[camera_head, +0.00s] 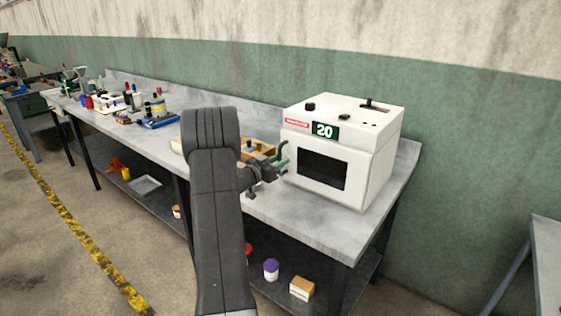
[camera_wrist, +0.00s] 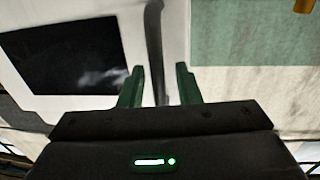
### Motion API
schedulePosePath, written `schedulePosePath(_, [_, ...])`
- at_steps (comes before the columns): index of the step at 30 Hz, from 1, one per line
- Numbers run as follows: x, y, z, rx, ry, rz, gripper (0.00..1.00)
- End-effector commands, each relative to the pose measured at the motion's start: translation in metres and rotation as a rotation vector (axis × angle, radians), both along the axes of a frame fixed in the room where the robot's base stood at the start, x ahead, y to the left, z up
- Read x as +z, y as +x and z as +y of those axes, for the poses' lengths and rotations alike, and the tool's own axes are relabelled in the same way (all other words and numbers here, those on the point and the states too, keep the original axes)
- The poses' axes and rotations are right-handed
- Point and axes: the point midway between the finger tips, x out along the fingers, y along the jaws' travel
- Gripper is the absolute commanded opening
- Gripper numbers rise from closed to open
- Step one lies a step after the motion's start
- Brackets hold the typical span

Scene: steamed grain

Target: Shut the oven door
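The white oven (camera_head: 345,135) stands at the right end of the grey bench, with a "20" display above its door. The oven door (camera_head: 345,195) has a dark window and looks flush or nearly flush with the body; I cannot tell whether a small gap remains. My gripper (camera_head: 281,163) is at the door's left edge, by the dark upright handle (camera_head: 285,149). In the wrist view, my gripper's green fingers (camera_wrist: 160,70) are apart, with the handle (camera_wrist: 155,35) between them and gaps on both sides. The door window (camera_wrist: 65,55) fills the left there.
The bench (camera_head: 325,232) runs left along the green wall, with a wooden tray (camera_head: 260,147) behind my gripper and a blue device (camera_head: 158,122) farther left. A purple-lidded jar (camera_head: 271,270) and a small box (camera_head: 302,288) sit on the lower shelf.

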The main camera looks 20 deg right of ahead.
Motion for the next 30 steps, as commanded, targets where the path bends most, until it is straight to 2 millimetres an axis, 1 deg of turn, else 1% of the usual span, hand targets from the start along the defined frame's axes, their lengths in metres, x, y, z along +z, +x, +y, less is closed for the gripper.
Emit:
schedulePosePath(9, [-0.001, -0.037, 0.061, 0.004, 0.000, 0.000, 0.30])
schedulePosePath(15, [0.000, -0.056, 0.092, 0.004, -0.001, -0.001, 0.30])
schedulePosePath(18, [0.000, -0.062, 0.101, 0.002, 0.000, -0.001, 0.30])
schedulePosePath(21, [0.000, -0.066, 0.105, 0.001, 0.001, -0.001, 0.30])
schedulePosePath(30, [0.000, -0.067, 0.106, 0.000, 0.000, -0.001, 0.30])
